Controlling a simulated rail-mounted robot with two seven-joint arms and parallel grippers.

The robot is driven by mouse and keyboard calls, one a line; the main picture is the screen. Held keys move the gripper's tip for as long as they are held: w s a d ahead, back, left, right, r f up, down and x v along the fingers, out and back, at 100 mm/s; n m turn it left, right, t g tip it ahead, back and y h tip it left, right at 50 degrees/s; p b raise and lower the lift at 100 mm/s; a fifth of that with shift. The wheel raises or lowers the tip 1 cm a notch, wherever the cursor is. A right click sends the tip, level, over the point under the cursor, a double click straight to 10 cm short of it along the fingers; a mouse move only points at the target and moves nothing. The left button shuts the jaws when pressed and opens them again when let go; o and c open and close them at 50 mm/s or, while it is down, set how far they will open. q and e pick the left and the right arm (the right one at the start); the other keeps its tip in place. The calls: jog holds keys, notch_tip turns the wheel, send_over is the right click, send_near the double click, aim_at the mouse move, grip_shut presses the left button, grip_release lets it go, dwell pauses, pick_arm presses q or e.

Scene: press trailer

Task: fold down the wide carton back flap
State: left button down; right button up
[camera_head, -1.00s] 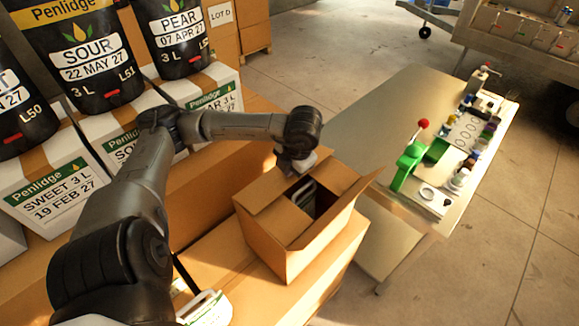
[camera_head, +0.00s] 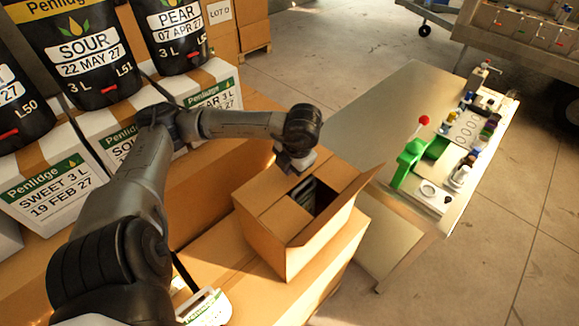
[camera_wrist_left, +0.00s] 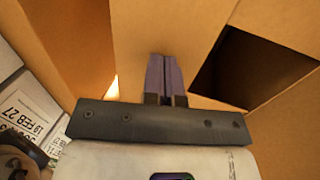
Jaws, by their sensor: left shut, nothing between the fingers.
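The open carton (camera_head: 262,239) stands on a larger cardboard surface. Flaps at its left and near end lie inward over the top. A long flap (camera_head: 345,195) on the right side stands up, leaning outward. I cannot tell for sure which flap is the wide back one. A dark opening (camera_head: 325,198) remains between the flaps, with something dark inside. My left gripper (camera_head: 299,172) is over the far left part of the carton top. In the left wrist view its fingers (camera_wrist_left: 165,75) are together and empty, against a background of cardboard panels beside the dark opening. My right gripper is not in view.
A metal table (camera_head: 375,125) to the right holds a green press (camera_head: 408,163) with a red knob and several small caps. White Penlidge boxes (camera_head: 55,190) with black pouches stand at the left. Open floor lies beyond.

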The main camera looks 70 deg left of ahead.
pick_arm(q)
jog(key=s+a+p+v, duration=0.1)
jog(key=a+p+v, duration=0.2)
jog(key=p+v, duration=0.5)
jog(key=v, duration=0.6)
jog(key=shift+r, duration=0.2)
jog(key=shift+s, duration=0.1)
